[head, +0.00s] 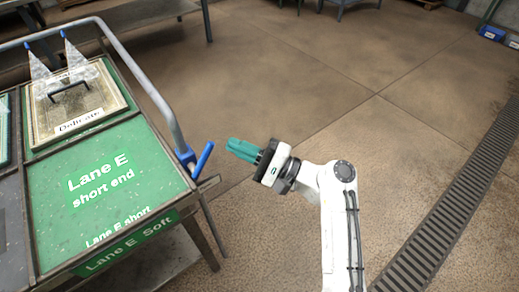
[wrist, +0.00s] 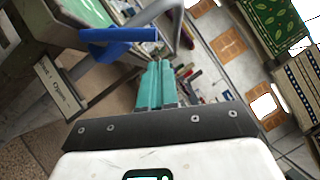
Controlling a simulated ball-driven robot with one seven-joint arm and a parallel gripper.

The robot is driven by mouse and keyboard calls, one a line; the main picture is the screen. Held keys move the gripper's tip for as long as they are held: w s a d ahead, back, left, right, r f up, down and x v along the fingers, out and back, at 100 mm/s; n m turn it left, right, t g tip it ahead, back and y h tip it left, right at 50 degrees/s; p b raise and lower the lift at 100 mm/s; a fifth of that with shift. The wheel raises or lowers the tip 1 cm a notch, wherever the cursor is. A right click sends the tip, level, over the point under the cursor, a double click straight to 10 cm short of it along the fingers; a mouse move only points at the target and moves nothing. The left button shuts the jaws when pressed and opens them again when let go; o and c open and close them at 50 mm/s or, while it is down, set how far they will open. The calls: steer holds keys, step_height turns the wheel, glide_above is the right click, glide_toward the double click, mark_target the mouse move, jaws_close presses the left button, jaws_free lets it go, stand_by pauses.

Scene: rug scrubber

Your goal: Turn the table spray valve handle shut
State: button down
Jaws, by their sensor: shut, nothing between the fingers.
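The blue valve handle (head: 203,160) sits on a grey pipe (head: 150,85) at the right edge of the green table (head: 110,195). It slants up and to the right from the blue valve body. In the wrist view the blue handle (wrist: 122,35) lies across the upper left, beyond my fingertips. My gripper (head: 232,147), with teal fingers, is just right of the handle in the head view, apart from it. In the wrist view the fingers (wrist: 156,65) are together and empty. A sign (wrist: 55,90) below the handle carries lettering that reads partly as "Shut" and "Open".
Two blue spray nozzles (head: 45,40) spray onto a framed rug (head: 75,110) marked "Delicate". The table's metal corner juts out below the valve. Open floor (head: 290,60) lies behind my gripper, with a drain grate (head: 450,215) at the right.

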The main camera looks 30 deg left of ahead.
steer(key=shift+s+a+r, duration=0.25)
steer(key=shift+s+a, duration=0.05)
steer(key=shift+s, duration=0.15)
steer(key=shift+s+a+r, duration=0.25)
steer(key=shift+s, duration=0.15)
steer(key=shift+r+p, duration=0.1)
steer(key=shift+p, duration=0.2)
